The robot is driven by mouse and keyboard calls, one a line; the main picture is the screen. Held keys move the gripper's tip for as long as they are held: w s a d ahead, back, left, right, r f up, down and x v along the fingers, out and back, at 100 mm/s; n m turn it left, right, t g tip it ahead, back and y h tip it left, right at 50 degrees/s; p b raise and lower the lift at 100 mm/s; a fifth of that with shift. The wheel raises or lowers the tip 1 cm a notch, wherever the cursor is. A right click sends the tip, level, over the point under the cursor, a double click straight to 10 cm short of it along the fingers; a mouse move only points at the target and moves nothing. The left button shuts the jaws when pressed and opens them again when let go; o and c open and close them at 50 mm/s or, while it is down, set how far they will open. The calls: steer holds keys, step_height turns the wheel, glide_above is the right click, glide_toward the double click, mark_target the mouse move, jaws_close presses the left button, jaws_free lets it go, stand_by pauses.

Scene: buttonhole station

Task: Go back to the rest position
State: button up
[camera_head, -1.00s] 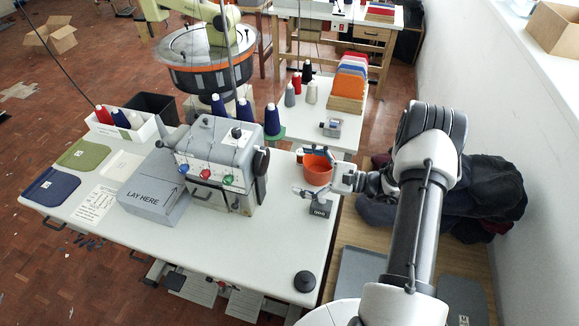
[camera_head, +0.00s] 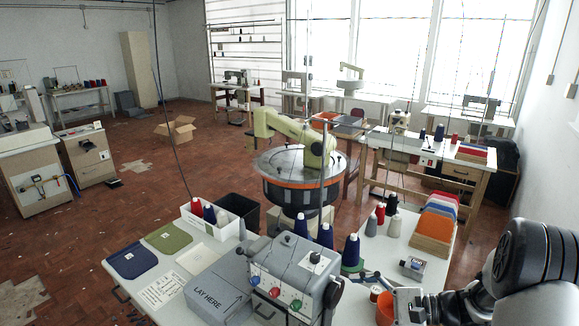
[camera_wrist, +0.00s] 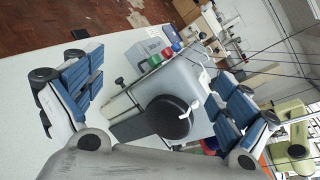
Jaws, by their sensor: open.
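My gripper (camera_wrist: 160,105) is open and empty in the wrist view, its blue-padded fingers wide apart at left and right. Between and beyond them stands the grey buttonhole machine (camera_wrist: 172,82) with its black round knob. The arm comes in from the right edge.
The white table (camera_head: 130,262) holds a grey LAY HERE block (camera_head: 217,292), green and blue cloth pieces (camera_head: 168,238) and thread cones. A round carousel (camera_head: 300,178) stands behind.

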steer(key=s+a+r+n+g+h, duration=0.6)
steer(key=s+r, duration=0.3)
steer(key=s, duration=0.4)
steer(key=s+d+r+n+t+h, duration=0.2)
steer(key=s+n+t+h, duration=0.1)
steer(key=s, duration=0.3)
steer(key=s+d+r+n+t+h, duration=0.2)
steer(key=s+n+t+h, duration=0.1)
steer(key=s+n+h, duration=0.2)
steer(key=shift+s+r, duration=0.4)
steer(key=shift+s, duration=0.25)
steer(key=shift+d, duration=0.1)
steer(key=shift+c, duration=0.3)
